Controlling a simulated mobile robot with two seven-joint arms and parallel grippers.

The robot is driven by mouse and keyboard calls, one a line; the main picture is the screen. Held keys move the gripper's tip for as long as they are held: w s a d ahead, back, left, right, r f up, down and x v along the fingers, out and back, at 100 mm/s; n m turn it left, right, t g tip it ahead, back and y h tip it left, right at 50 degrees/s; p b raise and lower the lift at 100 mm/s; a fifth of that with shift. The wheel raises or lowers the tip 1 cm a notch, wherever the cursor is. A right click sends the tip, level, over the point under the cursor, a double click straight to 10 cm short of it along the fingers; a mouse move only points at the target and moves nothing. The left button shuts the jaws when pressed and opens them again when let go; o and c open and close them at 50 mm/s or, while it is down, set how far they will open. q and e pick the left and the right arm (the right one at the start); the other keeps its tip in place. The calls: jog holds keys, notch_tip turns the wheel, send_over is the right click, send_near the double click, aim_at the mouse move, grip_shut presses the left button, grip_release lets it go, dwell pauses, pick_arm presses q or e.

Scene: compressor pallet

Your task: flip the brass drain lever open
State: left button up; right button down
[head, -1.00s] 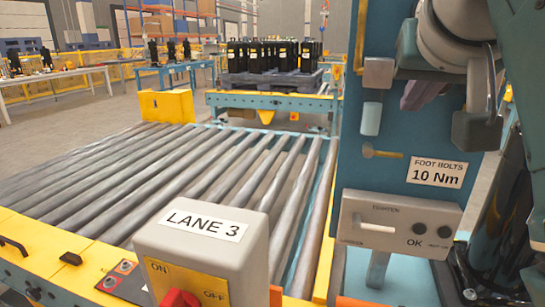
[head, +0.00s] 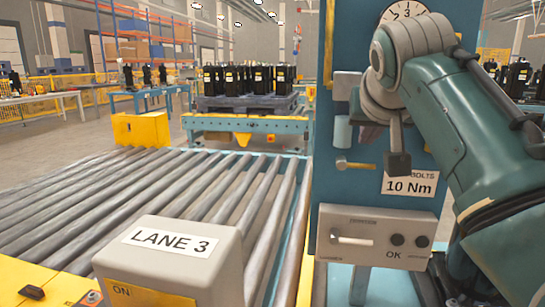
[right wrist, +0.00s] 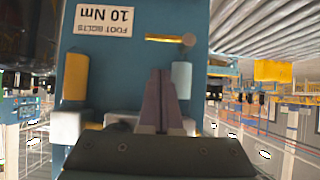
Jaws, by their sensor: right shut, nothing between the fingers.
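The brass drain lever (head: 355,165) lies roughly horizontal on the blue panel (head: 331,95), below a pale cylindrical bowl (head: 342,131). In the right wrist view, which is upside down, the lever (right wrist: 166,39) shows beyond the fingertips, with its round pivot end on the right. My right gripper (head: 372,132) is largely hidden behind its own wrist in the head view, just above and right of the lever. In the wrist view its purple-grey fingers (right wrist: 159,74) are together and empty, beside the bowl (right wrist: 181,78). I see a gap between fingertips and lever. My left gripper is not in view.
A grey control box (head: 375,238) and a "10 Nm" label (head: 409,187) sit below and right of the lever. A roller conveyor (head: 150,195) and the LANE 3 box (head: 170,262) lie left. A yellow cylinder (right wrist: 75,77) shows in the wrist view.

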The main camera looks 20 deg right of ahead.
jog(key=shift+w+d+f+b, duration=0.1)
jog(key=shift+f+b, duration=0.05)
jog(key=shift+f, duration=0.75)
jog(key=shift+w+f+b, duration=0.1)
jog(key=shift+f+b, duration=0.05)
jog(key=shift+f, duration=0.75)
jog(key=shift+s+f+y+p, duration=0.1)
jog(key=shift+y+p, duration=0.2)
jog(key=shift+p, duration=0.05)
jog(key=shift+d+m+t, duration=0.15)
jog(key=shift+m+t, duration=0.15)
